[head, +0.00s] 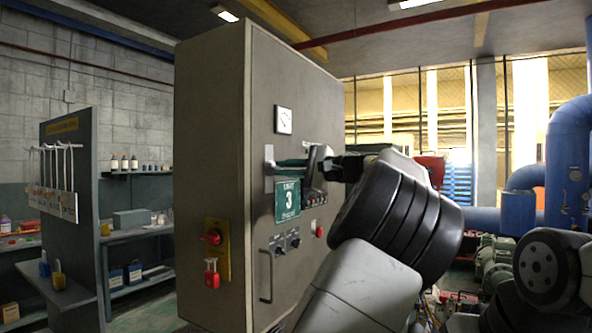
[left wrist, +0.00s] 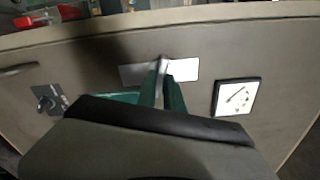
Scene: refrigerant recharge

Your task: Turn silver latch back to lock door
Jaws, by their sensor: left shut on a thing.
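A tall grey cabinet (head: 213,150) carries a green "Unit 3" sign (head: 288,200) on its door. A silver plate (left wrist: 187,69) on the door sits behind the silver latch handle (left wrist: 159,72) in the left wrist view. My left gripper (head: 276,164), with green fingers, reaches the door just above the sign. In the left wrist view its fingers (left wrist: 162,80) are shut around the latch handle. The fingers and wrist hide part of the latch, so its exact angle is hard to tell. My right gripper is not in view.
A white gauge (head: 284,120) sits above the latch. A door handle (head: 266,276), knobs (head: 287,241) and a red switch with a red padlock (head: 211,273) are lower on the cabinet. Shelves (head: 140,231) stand left; blue pipes (head: 568,160) and machinery stand right.

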